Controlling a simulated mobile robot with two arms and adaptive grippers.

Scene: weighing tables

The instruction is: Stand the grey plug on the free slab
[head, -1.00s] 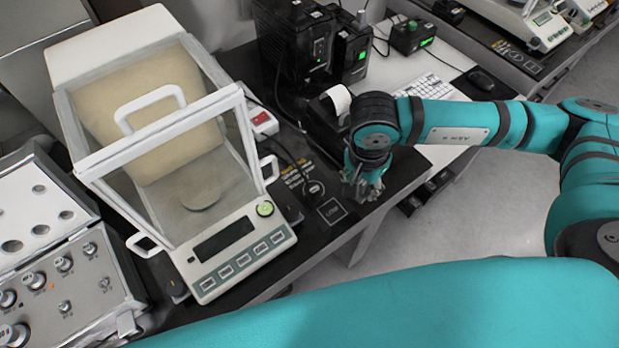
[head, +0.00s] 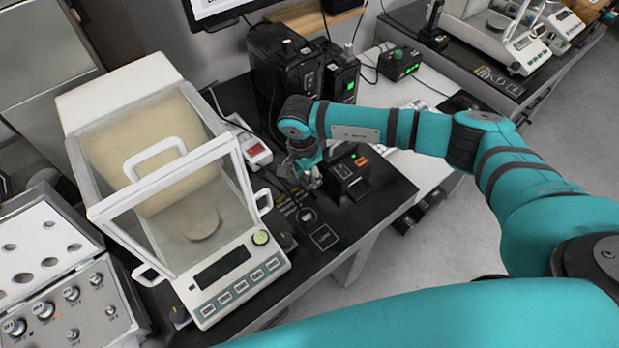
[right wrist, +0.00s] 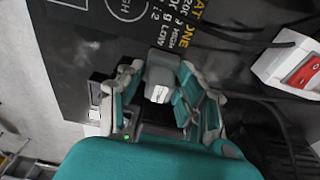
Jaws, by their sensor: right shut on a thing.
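My right gripper (head: 310,182) is over the dark table top, behind the printed squares and right of the glass-walled balance. In the right wrist view, my right gripper (right wrist: 160,88) is shut on the grey plug (right wrist: 161,68), a blocky grey piece with a small white label between the fingers. I cannot tell whether the plug touches the surface. The dark top (head: 345,222) has white lettering and outlined squares; its bare part is in front of the gripper. I cannot tell which part is the free slab. My left gripper is not in view.
The balance (head: 225,262) stands left of the gripper. A white box with a red switch (head: 258,155) is close on the left, a small black device (head: 350,172) close on the right. Black units (head: 285,70) stand behind. Cables lie near the gripper.

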